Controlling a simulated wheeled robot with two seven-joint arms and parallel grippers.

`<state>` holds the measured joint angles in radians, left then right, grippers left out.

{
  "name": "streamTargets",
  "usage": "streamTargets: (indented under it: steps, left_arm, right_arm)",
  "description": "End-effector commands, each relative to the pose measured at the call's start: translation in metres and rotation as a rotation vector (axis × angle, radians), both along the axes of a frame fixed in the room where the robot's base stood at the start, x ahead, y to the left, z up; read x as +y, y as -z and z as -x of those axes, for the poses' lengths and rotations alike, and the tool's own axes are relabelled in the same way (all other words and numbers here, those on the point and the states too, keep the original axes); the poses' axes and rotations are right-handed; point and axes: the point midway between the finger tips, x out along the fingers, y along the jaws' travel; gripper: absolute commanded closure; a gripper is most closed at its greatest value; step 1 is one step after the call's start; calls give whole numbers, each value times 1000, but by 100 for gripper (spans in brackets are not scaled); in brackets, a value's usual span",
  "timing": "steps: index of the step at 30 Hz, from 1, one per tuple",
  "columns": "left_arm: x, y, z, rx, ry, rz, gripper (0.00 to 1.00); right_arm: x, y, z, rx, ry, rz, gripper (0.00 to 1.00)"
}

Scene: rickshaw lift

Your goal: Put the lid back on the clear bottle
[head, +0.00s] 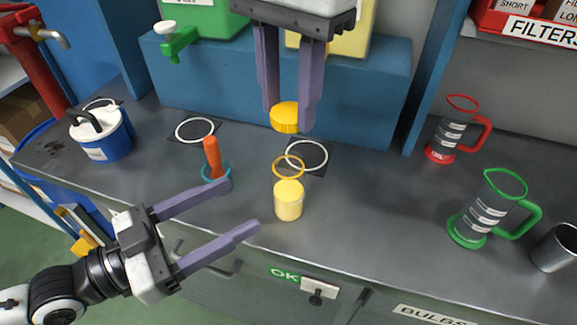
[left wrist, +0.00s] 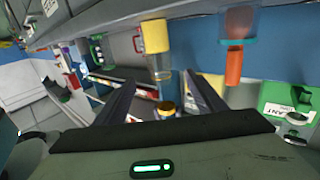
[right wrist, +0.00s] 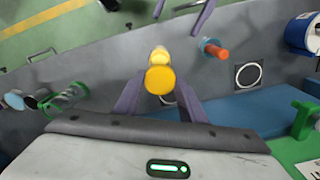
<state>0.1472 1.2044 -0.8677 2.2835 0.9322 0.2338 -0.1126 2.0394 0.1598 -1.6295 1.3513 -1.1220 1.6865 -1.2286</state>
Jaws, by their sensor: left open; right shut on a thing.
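The clear bottle (head: 289,201) stands upright on the counter, its lower part filled with yellow and a yellow ring at its open top. It also shows upside down in the left wrist view (left wrist: 155,37). My right gripper (head: 289,122) points down from above and is shut on the yellow-orange lid (head: 284,117). The lid is in the air, above the bottle in the head view and apart from it. In the right wrist view the lid (right wrist: 160,80) partly covers the bottle. My left gripper (head: 243,207) is open and empty, left of the bottle, fingers pointing toward it.
An orange stick (head: 212,155) rises from a teal-ringed container left of the bottle. A blue-and-white tub (head: 100,140) stands further left. Red (head: 450,135) and green (head: 485,215) jugs stand on the right. A blue raised block (head: 370,95) is behind.

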Motion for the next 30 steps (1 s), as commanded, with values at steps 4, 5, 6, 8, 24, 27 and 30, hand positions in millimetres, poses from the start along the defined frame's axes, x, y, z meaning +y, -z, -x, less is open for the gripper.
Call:
streamTargets:
  steps: [4, 5, 6, 8, 24, 27, 30]
  left_arm:
    - [0, 0, 0, 0, 0, 0, 36]
    - [0, 0, 0, 0, 0, 0, 36]
    - [0, 0, 0, 0, 0, -1, 36]
    - [0, 0, 0, 0, 0, -1, 36]
    - [-42, -1, -29, -3, -1, 6, 36]
    - [-55, -1, -38, -2, -1, 6, 36]
    - [-68, -1, -47, -2, -1, 5, 36]
  right_arm:
    - [0, 0, 0, 1, 0, 1, 83]
    - [0, 0, 0, 1, 0, 1, 83]
    - [0, 0, 0, 1, -1, 1, 83]
    - [0, 0, 0, 0, -1, 0, 83]
    - [0, 1, 0, 0, -1, 0, 83]
    - [0, 1, 0, 1, -1, 1, 83]
    - [0, 1, 0, 1, -1, 1, 83]
